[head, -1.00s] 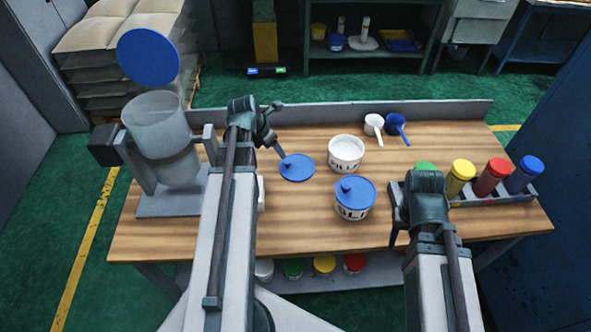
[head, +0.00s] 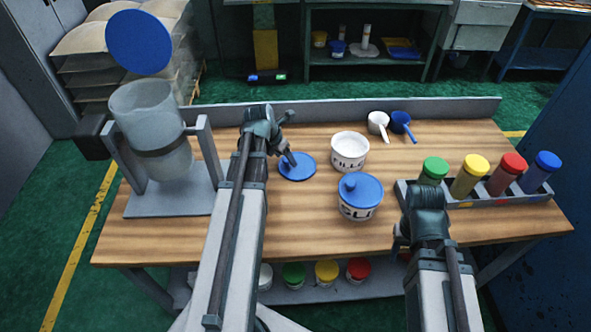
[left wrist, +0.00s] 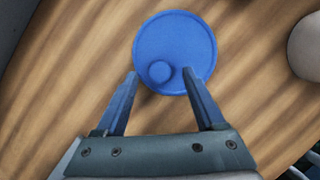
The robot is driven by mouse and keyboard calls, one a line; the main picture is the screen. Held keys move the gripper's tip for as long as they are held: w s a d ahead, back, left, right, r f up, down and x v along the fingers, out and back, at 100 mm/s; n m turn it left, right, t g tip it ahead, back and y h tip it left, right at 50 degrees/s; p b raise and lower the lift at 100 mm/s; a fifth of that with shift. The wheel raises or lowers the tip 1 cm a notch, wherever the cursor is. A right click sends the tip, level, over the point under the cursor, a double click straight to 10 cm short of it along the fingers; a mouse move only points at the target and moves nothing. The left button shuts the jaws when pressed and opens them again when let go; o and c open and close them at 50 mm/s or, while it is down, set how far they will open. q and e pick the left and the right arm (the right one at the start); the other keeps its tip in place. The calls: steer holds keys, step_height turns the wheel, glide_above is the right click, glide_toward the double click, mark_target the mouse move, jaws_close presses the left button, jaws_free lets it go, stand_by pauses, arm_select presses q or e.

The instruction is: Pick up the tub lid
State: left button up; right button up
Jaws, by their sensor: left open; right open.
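A round blue tub lid (head: 298,168) with a small knob lies flat on the wooden table, left of an open white tub (head: 349,151). My left gripper (head: 290,160) is over the lid, pointing down at it. In the left wrist view the lid (left wrist: 176,45) lies just beyond the open fingers of the left gripper (left wrist: 160,78), its knob near the line between the fingertips. I cannot tell whether a finger touches the lid. A second white tub with a blue lid (head: 361,188) stands nearer. My right gripper (head: 403,240) is open at the table's front right, its fingertips mostly hidden.
A rack (head: 480,195) with green, yellow, red and blue-capped jars stands at the right. A white scoop (head: 378,122) and a blue scoop (head: 401,122) lie at the back. A clear hopper (head: 150,130) stands at the left. The table's middle front is clear.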

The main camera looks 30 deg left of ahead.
arm_select(q)
steer(key=shift+b+x, duration=0.35)
steer(key=shift+x, duration=0.5)
arm_select(e)
steer(key=shift+f, duration=0.7)
arm_select(q)
steer(key=shift+r, duration=0.1)
jaws_close()
steer(key=shift+r, duration=0.1)
arm_select(e)
steer(key=shift+r, duration=0.1)
arm_select(q)
step_height(320, 180, up, 10)
steer(key=p, duration=1)
arm_select(e)
step_height(320, 180, up, 10)
